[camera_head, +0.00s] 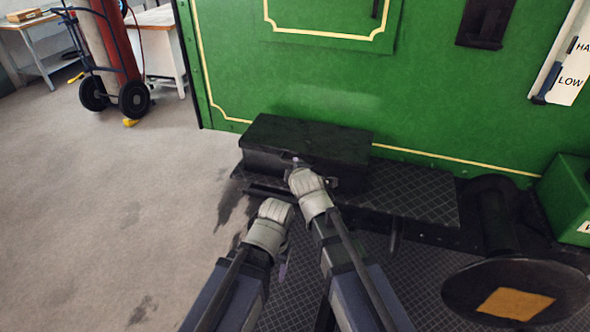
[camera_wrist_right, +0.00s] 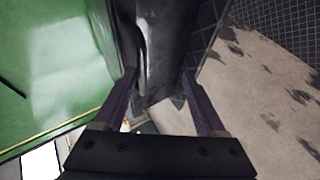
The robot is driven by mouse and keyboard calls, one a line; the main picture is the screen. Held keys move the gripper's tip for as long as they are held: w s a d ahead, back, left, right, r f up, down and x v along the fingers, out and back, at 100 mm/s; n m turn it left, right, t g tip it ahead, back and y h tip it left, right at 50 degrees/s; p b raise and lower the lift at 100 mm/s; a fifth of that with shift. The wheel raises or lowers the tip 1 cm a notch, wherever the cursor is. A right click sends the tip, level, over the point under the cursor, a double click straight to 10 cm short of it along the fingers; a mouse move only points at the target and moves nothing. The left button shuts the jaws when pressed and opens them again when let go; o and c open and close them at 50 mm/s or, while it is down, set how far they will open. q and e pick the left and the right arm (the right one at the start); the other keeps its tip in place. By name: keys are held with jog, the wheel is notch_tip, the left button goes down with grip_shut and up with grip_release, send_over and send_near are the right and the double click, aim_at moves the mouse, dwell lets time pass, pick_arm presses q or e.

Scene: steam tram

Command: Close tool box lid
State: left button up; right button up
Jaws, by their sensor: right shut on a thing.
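The black tool box (camera_head: 270,160) sits on the dark tread-plate step against the green tram side. Its lid (camera_head: 310,138) lies over the top; I cannot tell whether it is fully shut. My right gripper (camera_head: 297,166) is at the front edge of the box. In the right wrist view, the two fingers of my right gripper (camera_wrist_right: 160,74) stand either side of a dark edge of the lid (camera_wrist_right: 158,40).
The step (camera_head: 420,195) is bare to the right of the box. A hand truck (camera_head: 105,60) with a red cylinder is far left. The floor (camera_head: 110,210) at left is clear.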

jog(key=shift+f, duration=0.2)
jog(key=p+v, duration=0.4)
jog(key=v, duration=0.3)
jog(key=shift+s+r, duration=0.2)
jog(key=shift+r, duration=0.1)
jog(key=shift+d, duration=0.1)
